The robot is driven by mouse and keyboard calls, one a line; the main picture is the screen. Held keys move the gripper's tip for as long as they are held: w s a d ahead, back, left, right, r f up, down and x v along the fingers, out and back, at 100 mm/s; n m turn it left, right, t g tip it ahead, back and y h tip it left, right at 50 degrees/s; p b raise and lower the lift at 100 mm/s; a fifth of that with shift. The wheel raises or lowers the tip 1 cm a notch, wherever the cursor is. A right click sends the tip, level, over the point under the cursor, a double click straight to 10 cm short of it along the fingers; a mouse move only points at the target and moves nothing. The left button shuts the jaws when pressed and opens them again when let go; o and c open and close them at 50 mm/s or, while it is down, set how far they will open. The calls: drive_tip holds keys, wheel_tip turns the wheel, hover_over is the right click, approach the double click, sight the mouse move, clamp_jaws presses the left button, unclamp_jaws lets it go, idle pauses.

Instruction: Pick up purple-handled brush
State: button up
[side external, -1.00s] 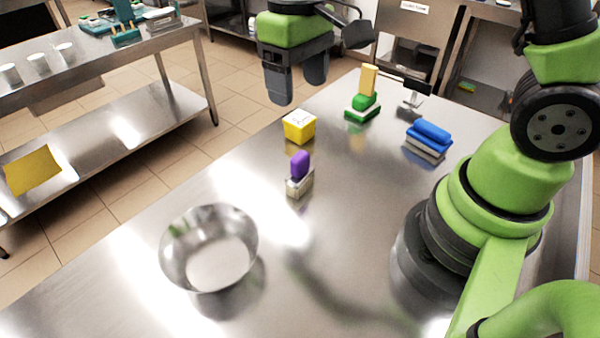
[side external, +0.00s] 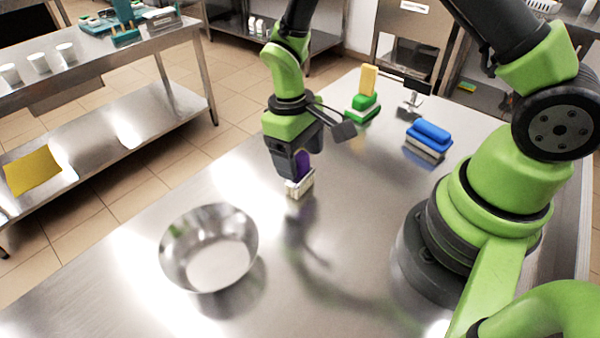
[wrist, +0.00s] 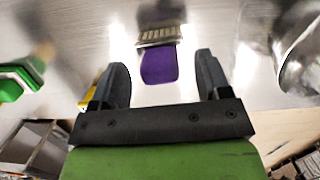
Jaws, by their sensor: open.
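The purple-handled brush (side external: 301,182) stands on the steel table with its pale bristle block down and its purple handle up. In the side view my gripper (side external: 292,168) is lowered around the handle and partly hides it. In the wrist view the brush's purple handle (wrist: 160,64) shows ahead of and between the two fingertips. My gripper (wrist: 162,72) is open there, with a gap on each side of the handle.
A steel bowl (side external: 208,250) stands to the left.

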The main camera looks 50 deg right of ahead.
drive_tip(key=shift+f, duration=0.3)
drive_tip(key=c, duration=1)
